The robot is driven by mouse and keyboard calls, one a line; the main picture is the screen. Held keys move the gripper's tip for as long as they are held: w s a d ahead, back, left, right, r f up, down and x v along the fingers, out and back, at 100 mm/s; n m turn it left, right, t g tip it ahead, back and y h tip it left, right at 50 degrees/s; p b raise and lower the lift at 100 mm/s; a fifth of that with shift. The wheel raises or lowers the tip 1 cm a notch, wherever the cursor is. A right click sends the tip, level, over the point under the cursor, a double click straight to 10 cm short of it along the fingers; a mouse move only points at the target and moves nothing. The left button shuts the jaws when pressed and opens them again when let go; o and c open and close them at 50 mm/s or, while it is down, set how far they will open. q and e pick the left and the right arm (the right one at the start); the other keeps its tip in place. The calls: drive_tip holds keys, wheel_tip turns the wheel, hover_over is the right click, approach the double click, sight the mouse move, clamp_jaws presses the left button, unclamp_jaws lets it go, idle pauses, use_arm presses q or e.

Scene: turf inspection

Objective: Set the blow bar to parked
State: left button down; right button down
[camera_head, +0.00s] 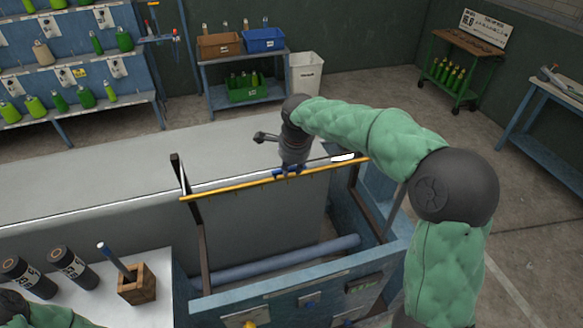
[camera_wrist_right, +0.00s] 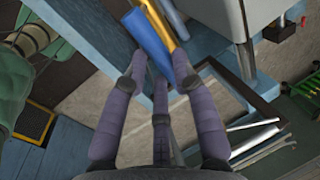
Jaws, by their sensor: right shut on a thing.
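The blow bar (camera_head: 235,186) is a long yellow bar spanning two dark upright arms over the blue frame. It also shows at the top of the right wrist view (camera_wrist_right: 175,22). A blue grip (camera_wrist_right: 148,38) sits along it. My right gripper (camera_head: 289,171) is shut on the blue grip, reaching down from above; its purple fingers also show in the right wrist view (camera_wrist_right: 158,62). The fingers partly hide the grip in the head view. My left gripper is not in view; only part of my green left arm shows at the lower left.
A long grey table (camera_head: 90,185) lies behind the bar. The blue frame (camera_head: 285,297) has a lower blue roller (camera_head: 275,260). At the left, a bench (camera_head: 160,308) holds dark cylinders (camera_head: 68,264) and a wooden block (camera_head: 137,285). Shelves with bottles stand at the back.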

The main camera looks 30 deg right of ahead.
drive_tip(key=c, duration=1)
unclamp_jaws()
drive_tip(key=shift+w+d+r, duration=0.1)
drive_tip(key=shift+w+r, duration=0.15)
drive_tip(key=shift+r, duration=0.2)
drive_tip(key=shift+f, duration=0.2)
drive_tip(key=v, duration=1.2)
